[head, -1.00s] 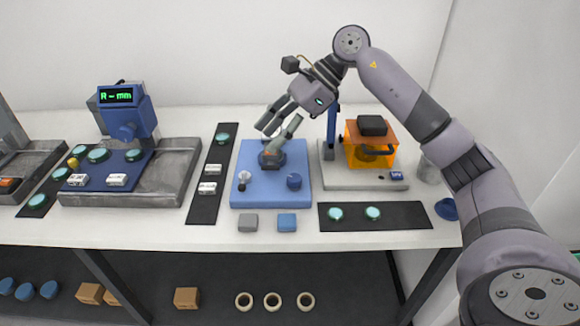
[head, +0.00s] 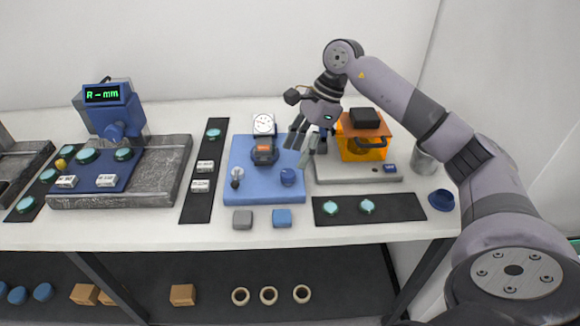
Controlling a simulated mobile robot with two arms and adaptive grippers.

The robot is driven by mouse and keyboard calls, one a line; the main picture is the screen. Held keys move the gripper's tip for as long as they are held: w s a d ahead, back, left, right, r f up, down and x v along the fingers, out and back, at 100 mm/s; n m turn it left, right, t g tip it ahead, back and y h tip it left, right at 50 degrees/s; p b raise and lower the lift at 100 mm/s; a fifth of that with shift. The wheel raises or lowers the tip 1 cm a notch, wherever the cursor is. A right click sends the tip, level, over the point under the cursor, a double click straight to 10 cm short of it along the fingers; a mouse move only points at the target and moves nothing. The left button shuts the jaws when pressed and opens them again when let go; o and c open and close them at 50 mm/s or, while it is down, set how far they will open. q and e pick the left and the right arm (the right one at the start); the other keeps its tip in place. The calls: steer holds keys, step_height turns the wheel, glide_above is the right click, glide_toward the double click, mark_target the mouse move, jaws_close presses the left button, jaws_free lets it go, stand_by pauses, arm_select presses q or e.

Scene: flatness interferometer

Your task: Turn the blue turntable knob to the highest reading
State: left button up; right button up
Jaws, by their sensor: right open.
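A blue plate (head: 258,190) lies on the bench in the middle of the head view. On it stand a round turntable (head: 254,159) with a dark and orange part on top, a blue knob (head: 288,177) at the right, and a small grey-white lever (head: 236,178) at the left. A white round dial gauge (head: 264,124) stands behind the turntable; its needle is too small to read. My right gripper (head: 299,150) is open and empty, fingers pointing down, above the plate's right edge, right of the turntable and behind the blue knob. My left gripper is not in view.
An orange box device (head: 362,148) stands on a grey base (head: 358,172) close right of my gripper. A blue display instrument (head: 108,112) is at the left. Grey (head: 243,220) and blue (head: 281,218) blocks lie in front of the plate. Dark mats with green discs flank it.

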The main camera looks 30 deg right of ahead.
mark_target(288, 173)
steer(key=x, duration=0.6)
steer(key=shift+p, duration=0.3)
steer(key=shift+c, duration=0.3)
steer(key=c, duration=1)
